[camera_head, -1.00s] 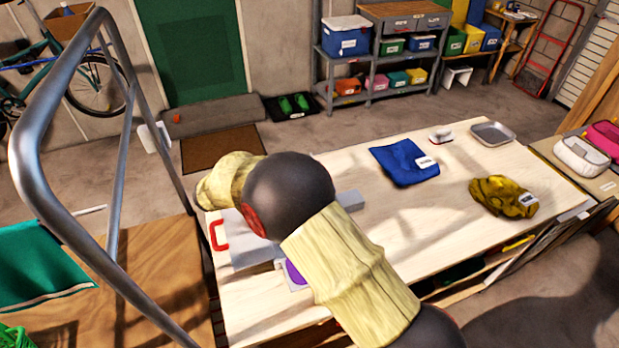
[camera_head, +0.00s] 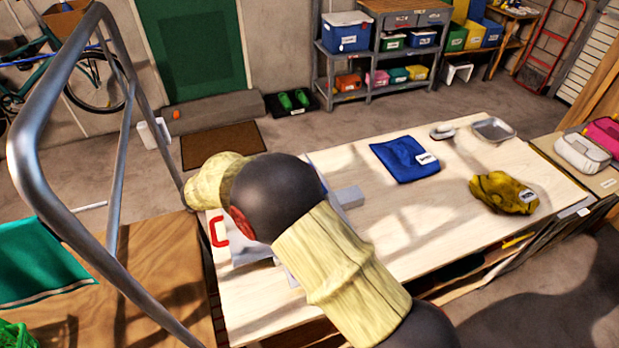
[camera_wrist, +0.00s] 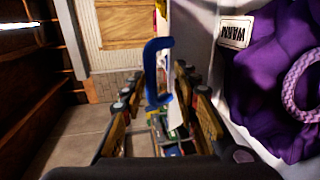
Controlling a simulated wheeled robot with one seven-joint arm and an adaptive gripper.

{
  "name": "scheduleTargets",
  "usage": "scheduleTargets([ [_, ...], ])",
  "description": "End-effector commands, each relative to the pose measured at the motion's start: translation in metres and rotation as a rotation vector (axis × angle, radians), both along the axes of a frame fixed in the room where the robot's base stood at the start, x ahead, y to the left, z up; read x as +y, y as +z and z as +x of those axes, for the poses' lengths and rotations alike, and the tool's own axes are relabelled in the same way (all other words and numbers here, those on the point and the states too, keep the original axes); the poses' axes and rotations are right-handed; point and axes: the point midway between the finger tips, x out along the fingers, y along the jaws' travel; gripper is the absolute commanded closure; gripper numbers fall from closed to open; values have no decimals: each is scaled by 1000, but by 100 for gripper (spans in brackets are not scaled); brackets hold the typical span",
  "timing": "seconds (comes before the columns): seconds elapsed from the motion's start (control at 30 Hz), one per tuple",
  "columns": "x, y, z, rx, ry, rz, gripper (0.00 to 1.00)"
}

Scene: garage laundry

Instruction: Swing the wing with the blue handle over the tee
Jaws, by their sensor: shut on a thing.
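In the wrist view a blue handle (camera_wrist: 157,72) stands between the fingers of my gripper (camera_wrist: 155,100), which is shut on it. The purple tee (camera_wrist: 265,75) lies to the right of the handle, with a white label (camera_wrist: 235,32) reading WARM. A pale panel (camera_wrist: 204,40) lies between the handle and the tee. In the head view my arm hides the gripper, the blue handle and the tee. Part of a grey folding board (camera_head: 247,252) shows beneath my arm, with a red handle (camera_head: 219,231) at its left.
A blue folded cloth (camera_head: 404,160), a mustard cloth (camera_head: 503,192) and a metal tray (camera_head: 493,130) lie farther right. A metal frame (camera_head: 30,130) rises at the left.

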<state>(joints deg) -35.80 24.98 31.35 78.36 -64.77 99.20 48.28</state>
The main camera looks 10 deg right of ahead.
Motion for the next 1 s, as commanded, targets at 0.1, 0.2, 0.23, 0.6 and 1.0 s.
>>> scheduleTargets([
  [0.1,25,3,-5,2,1,0,79],
  [0.2,45,8,-9,-2,2,-2,79],
  [0.23,51,10,-10,-3,2,-1,79],
  [0.6,88,21,-17,-7,0,-3,79],
  [1.0,90,21,-17,-8,0,-3,79],
])
